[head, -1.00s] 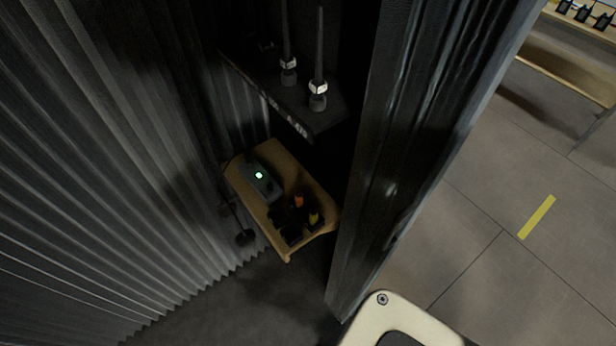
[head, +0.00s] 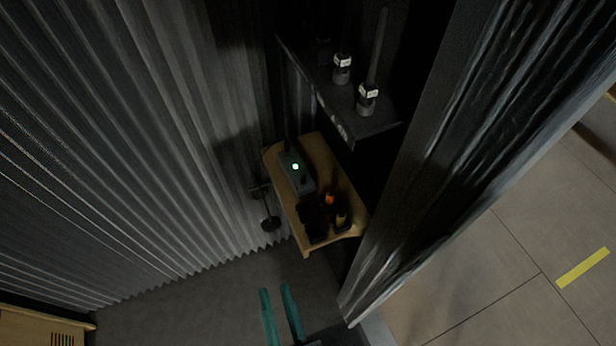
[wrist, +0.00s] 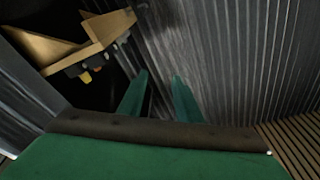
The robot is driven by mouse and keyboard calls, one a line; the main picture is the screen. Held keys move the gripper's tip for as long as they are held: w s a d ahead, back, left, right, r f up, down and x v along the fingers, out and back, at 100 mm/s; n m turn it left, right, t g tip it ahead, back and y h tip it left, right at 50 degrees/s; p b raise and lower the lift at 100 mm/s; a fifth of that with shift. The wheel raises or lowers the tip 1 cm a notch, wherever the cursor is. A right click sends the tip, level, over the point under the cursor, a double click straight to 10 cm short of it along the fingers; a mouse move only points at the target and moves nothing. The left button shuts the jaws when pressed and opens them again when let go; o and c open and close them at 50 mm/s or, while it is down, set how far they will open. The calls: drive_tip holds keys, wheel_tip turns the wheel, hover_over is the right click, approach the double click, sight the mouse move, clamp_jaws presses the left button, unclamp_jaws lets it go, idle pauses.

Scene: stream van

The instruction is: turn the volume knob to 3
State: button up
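A small grey box with a glowing green light (head: 296,172) sits on a wooden shelf (head: 352,232) in the head view. It is dark there, and I cannot make out a volume knob or any numbers. My gripper (head: 279,292) shows at the bottom of the head view as two teal fingers with a gap between them. It is open and empty, below and apart from the shelf. In the wrist view the two fingers (wrist: 160,78) are also apart, with nothing between them, and the wooden shelf (wrist: 110,30) is at the upper left.
Dark items with orange and yellow parts (head: 331,210) stand on the shelf beside the box. A dark upper shelf (head: 375,128) holds antenna-like rods. Corrugated curtains (head: 150,130) hang at the left, and another dark curtain (head: 440,150) hangs at the right. Floor is clear below.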

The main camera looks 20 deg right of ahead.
drive_tip(key=w+d+r+m+t+h, duration=0.35)
drive_tip(key=w+m+h, duration=0.2)
drive_tip(key=m, duration=0.45)
drive_tip(key=m+g+h, duration=1.1)
drive_tip(key=m+g, duration=0.7)
drive_tip(key=m, duration=1.6)
approach(301, 180)
drive_tip(key=shift+y, duration=0.25)
drive_tip(key=x, duration=1.1)
drive_tip(key=shift+r, duration=0.1)
clamp_jaws()
